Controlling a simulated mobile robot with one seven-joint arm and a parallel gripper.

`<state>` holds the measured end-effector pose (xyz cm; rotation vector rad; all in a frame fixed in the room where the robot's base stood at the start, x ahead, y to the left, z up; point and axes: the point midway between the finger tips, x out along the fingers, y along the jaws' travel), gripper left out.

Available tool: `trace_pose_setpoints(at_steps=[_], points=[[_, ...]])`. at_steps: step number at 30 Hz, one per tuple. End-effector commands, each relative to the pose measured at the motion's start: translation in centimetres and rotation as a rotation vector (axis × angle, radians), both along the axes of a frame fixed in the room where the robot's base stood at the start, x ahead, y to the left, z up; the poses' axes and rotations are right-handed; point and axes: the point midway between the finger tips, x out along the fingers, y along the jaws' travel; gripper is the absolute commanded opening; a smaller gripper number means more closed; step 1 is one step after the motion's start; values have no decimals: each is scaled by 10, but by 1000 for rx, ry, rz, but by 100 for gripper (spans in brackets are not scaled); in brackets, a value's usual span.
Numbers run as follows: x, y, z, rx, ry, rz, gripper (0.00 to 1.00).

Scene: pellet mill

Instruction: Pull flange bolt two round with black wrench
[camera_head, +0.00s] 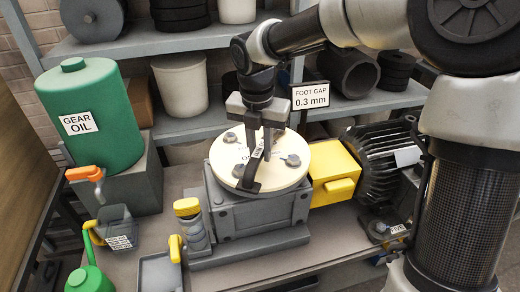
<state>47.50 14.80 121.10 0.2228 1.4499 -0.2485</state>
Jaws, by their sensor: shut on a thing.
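My gripper (260,124) points down over the round cream flange (290,178). It is shut on the black wrench (252,174), which hangs downward and a little to the left over the front of the flange. A small white label shows on the wrench. Grey flange bolts show on the flange: one at the back left (230,137), one at the right (292,160) and one at the left front (238,171), close to the wrench. I cannot read which bolt is number two. I cannot tell whether the wrench's end sits on a bolt.
A yellow block (333,174) and a dark ribbed motor (385,160) stand right of the flange's grey housing (255,218). A yellow-capped grey post (190,220) stands at its left. A green gear oil drum (95,120) is at far left. The FOOT GAP sign (310,96) stands behind.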

Motion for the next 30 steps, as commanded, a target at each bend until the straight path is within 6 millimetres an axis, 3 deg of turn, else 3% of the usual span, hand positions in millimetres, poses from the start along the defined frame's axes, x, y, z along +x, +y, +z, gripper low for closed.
trace_pose_setpoints(at_steps=[30], points=[[1, 0, 9, 0, -3, 1, 0]])
